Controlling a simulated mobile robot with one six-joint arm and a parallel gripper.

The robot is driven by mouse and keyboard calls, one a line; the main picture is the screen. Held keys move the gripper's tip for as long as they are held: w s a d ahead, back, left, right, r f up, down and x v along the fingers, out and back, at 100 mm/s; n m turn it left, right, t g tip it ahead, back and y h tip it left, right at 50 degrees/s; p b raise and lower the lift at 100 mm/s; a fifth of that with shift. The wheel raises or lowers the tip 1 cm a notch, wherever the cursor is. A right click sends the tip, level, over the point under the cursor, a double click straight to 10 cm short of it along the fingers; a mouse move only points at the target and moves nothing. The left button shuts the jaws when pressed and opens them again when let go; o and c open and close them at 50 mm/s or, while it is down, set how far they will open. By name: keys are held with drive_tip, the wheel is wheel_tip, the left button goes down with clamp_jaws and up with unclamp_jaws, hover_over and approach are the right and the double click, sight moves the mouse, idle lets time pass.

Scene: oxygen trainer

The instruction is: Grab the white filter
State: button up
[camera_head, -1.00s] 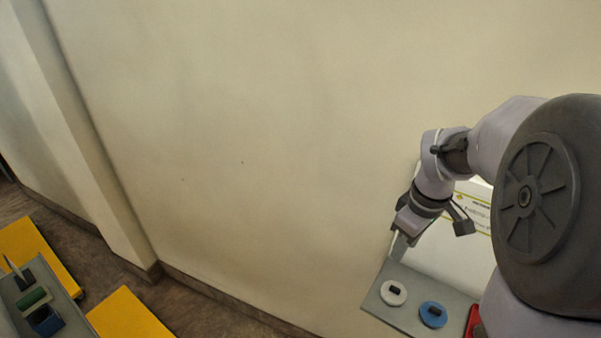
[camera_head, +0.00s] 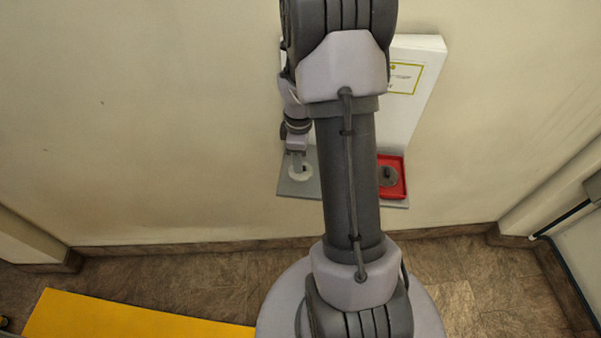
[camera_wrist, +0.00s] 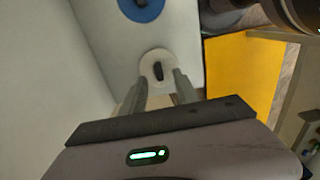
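The white filter (camera_head: 300,172) is a round white disc on the left end of a grey shelf (camera_head: 291,188) on the wall. In the wrist view the white filter (camera_wrist: 153,57) shows a dark knob (camera_wrist: 159,72) on its face. My gripper (camera_wrist: 159,84) is open, with its two fingers apart on either side of the knob's line. From above, my gripper (camera_head: 298,160) reaches down over the white filter. The fingertips lie close to the filter; whether they touch it I cannot tell.
A blue disc (camera_wrist: 141,7) lies beside the white one; my arm hides it in the head view. A red tray (camera_head: 402,178) with a grey round piece sits at the shelf's right. A white panel (camera_head: 418,62) stands behind. A yellow area (camera_head: 120,318) lies at lower left.

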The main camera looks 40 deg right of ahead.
wheel_tip(320, 180, down, 2)
drive_tip(key=shift+f, duration=0.25)
clamp_jaws()
drive_tip(key=shift+r, duration=0.1)
